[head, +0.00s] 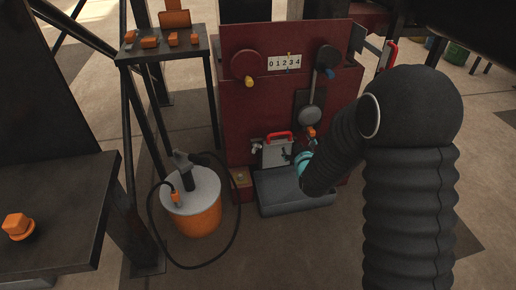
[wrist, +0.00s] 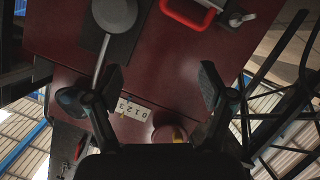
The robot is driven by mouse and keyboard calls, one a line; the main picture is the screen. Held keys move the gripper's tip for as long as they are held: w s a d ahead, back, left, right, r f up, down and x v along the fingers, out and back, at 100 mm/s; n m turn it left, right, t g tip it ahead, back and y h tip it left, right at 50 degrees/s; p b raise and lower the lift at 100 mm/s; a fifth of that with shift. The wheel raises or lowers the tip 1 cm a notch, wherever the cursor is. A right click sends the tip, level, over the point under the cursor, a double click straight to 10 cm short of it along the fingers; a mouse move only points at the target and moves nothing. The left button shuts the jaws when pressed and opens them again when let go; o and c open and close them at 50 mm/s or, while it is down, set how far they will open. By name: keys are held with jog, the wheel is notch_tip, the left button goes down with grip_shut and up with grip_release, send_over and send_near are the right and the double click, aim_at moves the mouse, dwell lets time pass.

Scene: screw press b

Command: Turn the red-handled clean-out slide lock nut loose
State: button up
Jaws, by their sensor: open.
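The clean-out slide (head: 277,155) is a grey plate with a red handle (head: 279,136) low on the front of the dark red press. A small grey metal fitting at its left edge looks like the lock nut (head: 256,149). In the wrist view, which is upside down, the red handle (wrist: 190,14) is cut by the top edge, with the grey winged nut (wrist: 238,18) beside it. My gripper (wrist: 160,78) is open and empty, its fingers apart from the nut. In the head view my arm partly hides my gripper near the slide's right side.
A grey tray (head: 290,197) sits below the slide. A lever with a round grey hub (head: 310,115) is above right. An orange bucket (head: 192,208) with a looped black hose stands left.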

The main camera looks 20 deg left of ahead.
jog(key=s+a+f+n+t+y, duration=0.1)
jog(key=s+a+f+n+y, duration=0.1)
jog(key=a+f, duration=0.45)
jog(key=n+t+y+p, duration=0.1)
jog(key=n+y, duration=0.1)
send_near(257, 151)
jog(key=x, duration=1)
jog(key=shift+w+a, duration=0.1)
jog(key=shift+w, duration=0.05)
jog(key=shift+f, duration=0.1)
jog(key=c, duration=1.2)
